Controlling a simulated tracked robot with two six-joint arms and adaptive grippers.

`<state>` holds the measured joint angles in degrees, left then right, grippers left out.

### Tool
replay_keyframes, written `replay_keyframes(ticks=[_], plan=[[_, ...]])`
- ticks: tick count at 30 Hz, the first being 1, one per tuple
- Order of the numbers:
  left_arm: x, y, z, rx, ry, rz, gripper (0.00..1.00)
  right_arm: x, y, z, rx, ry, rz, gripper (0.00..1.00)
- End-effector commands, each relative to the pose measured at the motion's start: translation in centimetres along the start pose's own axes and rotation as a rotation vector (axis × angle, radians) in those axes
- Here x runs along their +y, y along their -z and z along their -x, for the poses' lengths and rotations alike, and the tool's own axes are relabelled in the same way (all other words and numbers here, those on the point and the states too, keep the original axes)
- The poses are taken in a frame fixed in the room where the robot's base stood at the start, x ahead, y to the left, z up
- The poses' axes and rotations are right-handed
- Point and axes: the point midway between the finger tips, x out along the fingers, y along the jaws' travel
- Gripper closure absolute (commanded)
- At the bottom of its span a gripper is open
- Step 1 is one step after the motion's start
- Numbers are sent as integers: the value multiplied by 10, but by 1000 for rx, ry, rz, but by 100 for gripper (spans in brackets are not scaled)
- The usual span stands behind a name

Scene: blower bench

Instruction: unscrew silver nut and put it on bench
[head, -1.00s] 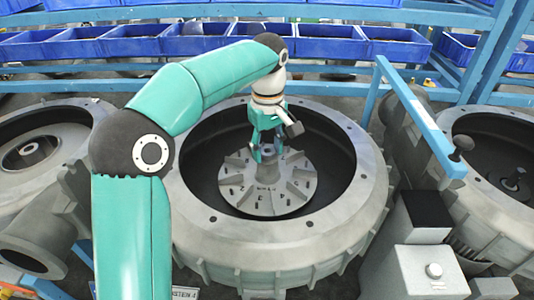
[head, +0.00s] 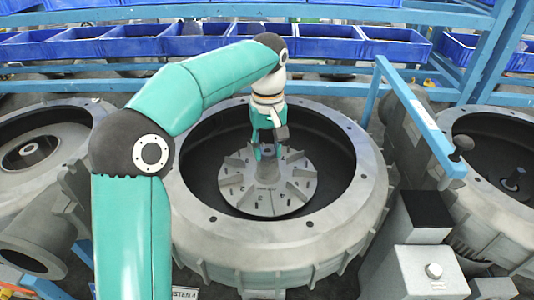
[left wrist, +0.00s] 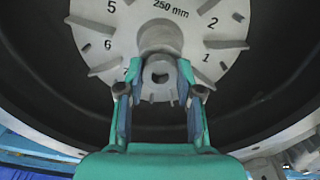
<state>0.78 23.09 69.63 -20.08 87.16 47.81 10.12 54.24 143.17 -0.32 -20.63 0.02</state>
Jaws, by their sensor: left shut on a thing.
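The silver nut (left wrist: 159,75) sits at the hub of the finned, numbered impeller (left wrist: 105,13) in the left wrist view. The impeller (head: 262,200) also shows in the head view, inside the middle blower housing (head: 270,240). My left gripper (left wrist: 157,92) comes from above, its two fingers on either side of the nut, shut on it. In the head view my left gripper (head: 268,153) hides part of the nut. Whether the nut is still on the thread cannot be told. My right gripper is not in view.
Similar housings stand at the left (head: 75,135) and right (head: 480,190). A blue rail (head: 420,120) and a grey box with a black top (head: 425,215) stand right of the middle housing. Blue bins (head: 130,45) line a rack behind. The housing's wall surrounds my gripper.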

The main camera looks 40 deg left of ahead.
Motion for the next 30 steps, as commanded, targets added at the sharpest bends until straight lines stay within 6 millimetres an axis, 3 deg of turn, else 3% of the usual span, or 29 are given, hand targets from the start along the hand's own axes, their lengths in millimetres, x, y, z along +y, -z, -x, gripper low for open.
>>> replay_keyframes(ticks=[30], plan=[[0, 0, 0, 0, 1, 1558, 100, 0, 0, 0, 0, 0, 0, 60]])
